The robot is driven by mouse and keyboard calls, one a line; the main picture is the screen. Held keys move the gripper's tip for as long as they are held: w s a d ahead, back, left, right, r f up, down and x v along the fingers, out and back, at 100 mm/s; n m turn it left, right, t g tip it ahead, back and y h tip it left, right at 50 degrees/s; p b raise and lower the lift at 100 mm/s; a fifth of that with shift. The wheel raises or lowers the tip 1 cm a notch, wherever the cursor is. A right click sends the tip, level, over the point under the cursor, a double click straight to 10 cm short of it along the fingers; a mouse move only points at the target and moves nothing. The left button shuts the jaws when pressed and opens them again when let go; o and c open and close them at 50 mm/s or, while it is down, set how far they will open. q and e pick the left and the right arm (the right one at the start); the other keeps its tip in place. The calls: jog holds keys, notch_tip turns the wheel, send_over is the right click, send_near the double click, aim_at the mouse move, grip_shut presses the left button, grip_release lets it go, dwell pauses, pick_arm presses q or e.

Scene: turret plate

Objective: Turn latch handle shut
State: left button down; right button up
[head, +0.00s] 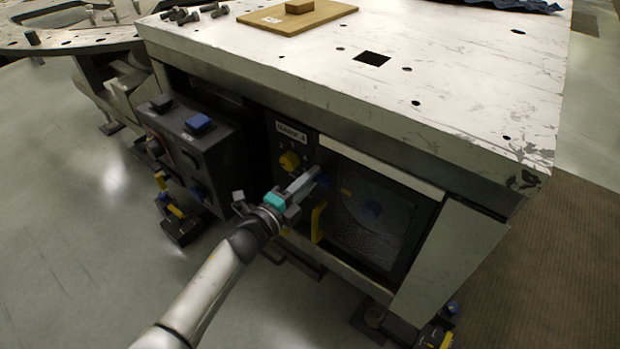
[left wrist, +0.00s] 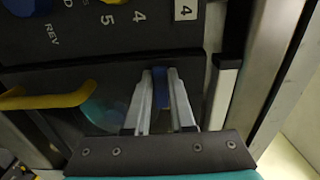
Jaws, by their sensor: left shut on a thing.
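The latch handle is a small blue piece (left wrist: 160,86) beside the dark windowed door (head: 412,247) under the table. In the head view a bit of its blue (head: 325,181) shows just past my fingertips. My left gripper (head: 309,178) reaches in from the lower left. In the left wrist view its two grey fingers (left wrist: 160,100) stand on either side of the blue handle and are shut on it. The fingers cover part of the handle, so its full angle is hard to read. My right gripper is not in view.
A yellow pull handle (head: 318,222) stands out just below my gripper. A yellow knob (head: 289,160) sits on the panel above left. A dark control box (head: 190,150) stands left of the arm. The thick white tabletop (head: 450,75) overhangs the door.

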pick_arm(q)
jog(key=c, duration=0.8)
grip_release()
jog(key=shift+o, duration=0.2)
jog(key=shift+s+a, duration=0.1)
jog(key=p+v, duration=0.3)
jog(key=v, duration=1.2)
jog(key=shift+p, duration=0.4)
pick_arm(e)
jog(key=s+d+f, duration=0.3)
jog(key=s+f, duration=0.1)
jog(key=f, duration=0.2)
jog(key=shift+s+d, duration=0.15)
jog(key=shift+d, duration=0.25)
